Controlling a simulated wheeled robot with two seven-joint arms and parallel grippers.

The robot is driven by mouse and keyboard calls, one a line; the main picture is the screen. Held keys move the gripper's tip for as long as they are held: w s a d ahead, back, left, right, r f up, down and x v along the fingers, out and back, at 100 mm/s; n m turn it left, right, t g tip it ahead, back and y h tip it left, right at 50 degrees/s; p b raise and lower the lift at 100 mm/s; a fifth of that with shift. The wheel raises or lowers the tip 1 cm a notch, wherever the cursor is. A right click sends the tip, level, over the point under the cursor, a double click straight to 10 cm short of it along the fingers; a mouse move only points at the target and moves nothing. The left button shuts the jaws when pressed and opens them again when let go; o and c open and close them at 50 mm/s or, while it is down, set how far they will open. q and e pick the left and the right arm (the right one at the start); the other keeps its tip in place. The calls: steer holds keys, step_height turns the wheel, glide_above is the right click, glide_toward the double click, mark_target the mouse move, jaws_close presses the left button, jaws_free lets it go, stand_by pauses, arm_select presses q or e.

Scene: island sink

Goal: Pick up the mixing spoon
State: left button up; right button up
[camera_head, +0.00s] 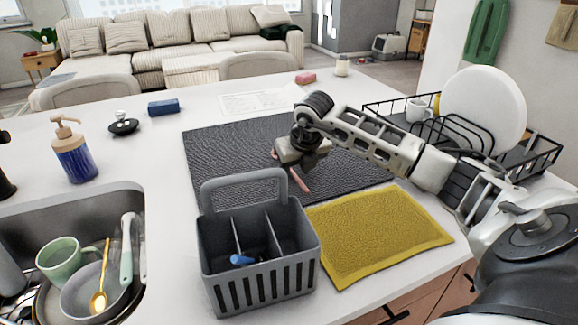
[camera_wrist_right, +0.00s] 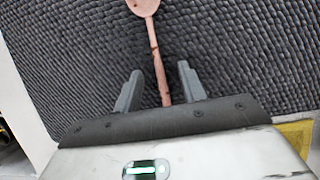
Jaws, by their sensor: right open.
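The mixing spoon is pinkish and lies on the dark woven mat (camera_head: 235,150). In the right wrist view the spoon (camera_wrist_right: 156,55) points away from me, bowl at the top edge. My right gripper (camera_wrist_right: 160,88) is open, with one finger on each side of the spoon's handle. I cannot tell how high the fingers are above the mat. My left gripper is not in view.
A grey caddy (camera_head: 262,265) with a blue item inside stands in front of the mat. A yellow cloth (camera_head: 375,235) lies to its right. A black dish rack (camera_head: 545,160) with a white plate (camera_head: 484,108) stands at right. The sink (camera_head: 125,200) with dishes is at left.

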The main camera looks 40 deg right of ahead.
jaws_close()
stand_by(0.3)
